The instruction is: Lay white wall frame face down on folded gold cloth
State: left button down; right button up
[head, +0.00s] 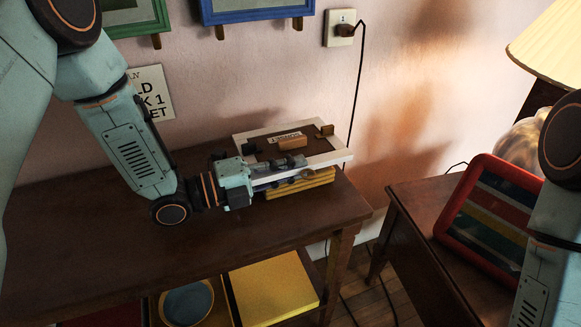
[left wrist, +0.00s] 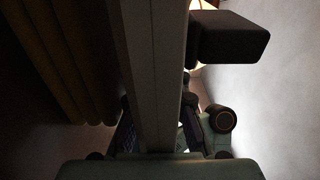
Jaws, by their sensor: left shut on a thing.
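The white wall frame (head: 338,157) is on the dark wooden table, its brown back with a label and small wooden blocks facing up. It lies roughly level over the folded gold cloth (head: 302,187), which shows under its front edge. I cannot tell whether the whole face touches the cloth. My left gripper (head: 290,176) is shut on the frame's near edge. In the left wrist view, the frame's edge (left wrist: 155,75) runs up the middle and the cloth's folds (left wrist: 65,60) show at left. My right gripper is out of view.
The table (head: 100,235) is clear to the left. A wall outlet (head: 341,28) with a plug and cord is behind. A red-rimmed striped frame (head: 480,213) stands on the right table, near a lamp (head: 550,45). A yellow box (head: 270,290) and blue bowl (head: 188,303) sit below.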

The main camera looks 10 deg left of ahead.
aim_at(251, 175)
pick_arm(q)
jog(key=c, duration=1.5)
grip_release()
jog(key=shift+o, duration=1.4)
jog(key=shift+s, duration=0.1)
jog(key=shift+f, duration=0.15)
jog(key=shift+s+a, duration=0.1)
jog(key=shift+s, duration=0.05)
jog(key=v, duration=0.7)
jog(key=shift+a+r, duration=0.1)
jog(key=shift+r, duration=0.1)
jog(key=shift+r+v, duration=0.2)
jog(key=shift+v, duration=2)
